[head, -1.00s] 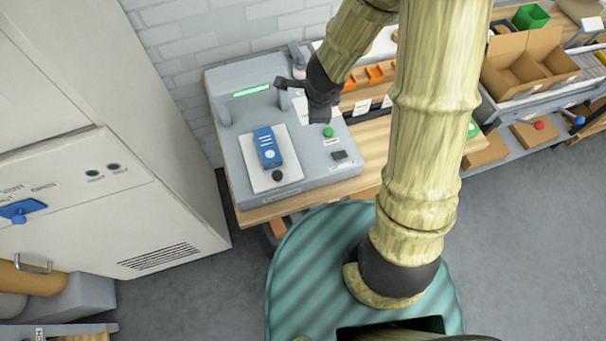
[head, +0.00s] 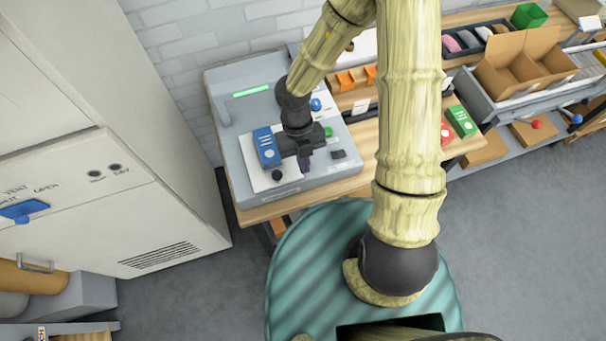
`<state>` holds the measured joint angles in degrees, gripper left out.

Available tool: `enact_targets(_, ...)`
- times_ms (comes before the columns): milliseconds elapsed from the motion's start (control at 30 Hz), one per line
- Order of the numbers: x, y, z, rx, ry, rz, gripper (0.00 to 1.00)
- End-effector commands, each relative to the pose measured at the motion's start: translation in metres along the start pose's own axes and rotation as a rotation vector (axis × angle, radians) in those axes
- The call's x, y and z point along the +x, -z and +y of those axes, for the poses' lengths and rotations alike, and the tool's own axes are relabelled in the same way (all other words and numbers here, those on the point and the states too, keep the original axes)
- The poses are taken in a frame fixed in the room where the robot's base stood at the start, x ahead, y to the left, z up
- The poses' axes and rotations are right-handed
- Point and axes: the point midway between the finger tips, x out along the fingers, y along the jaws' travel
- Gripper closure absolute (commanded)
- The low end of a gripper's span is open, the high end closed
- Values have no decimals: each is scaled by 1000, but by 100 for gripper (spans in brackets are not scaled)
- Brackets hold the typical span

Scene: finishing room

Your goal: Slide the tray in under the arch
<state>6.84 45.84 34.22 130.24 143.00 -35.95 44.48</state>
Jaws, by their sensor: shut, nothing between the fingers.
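The tray (head: 260,184) is a white plate lying on the grey machine's flat bed. It carries a blue box (head: 265,146) with pale markings, and a black knob (head: 277,175) stands at its front end. The arch (head: 229,103), a grey crosspiece with a green light strip, is at the back of the machine, behind the tray. My gripper (head: 305,167) is shut and empty, pointing down at the right side of the tray, to the right of the knob. It hides the tray's right part and some of the box's right side. I cannot tell whether it touches the tray.
On the machine, a green button (head: 328,132) and a dark block (head: 339,154) sit right of my gripper, and a blue knob (head: 316,104) behind it. A tall pale cabinet (head: 150,215) stands left. Orange holders (head: 346,81) and an open cardboard box (head: 515,68) are at right.

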Motion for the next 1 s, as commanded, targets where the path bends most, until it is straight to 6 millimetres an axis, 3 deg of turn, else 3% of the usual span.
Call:
enact_targets(267,12,0,0,-2,2,2,100)
enact_targets(833,100,1,0,-5,4,2,100)
enact_targets(1000,89,-21,-1,-1,0,-4,100)
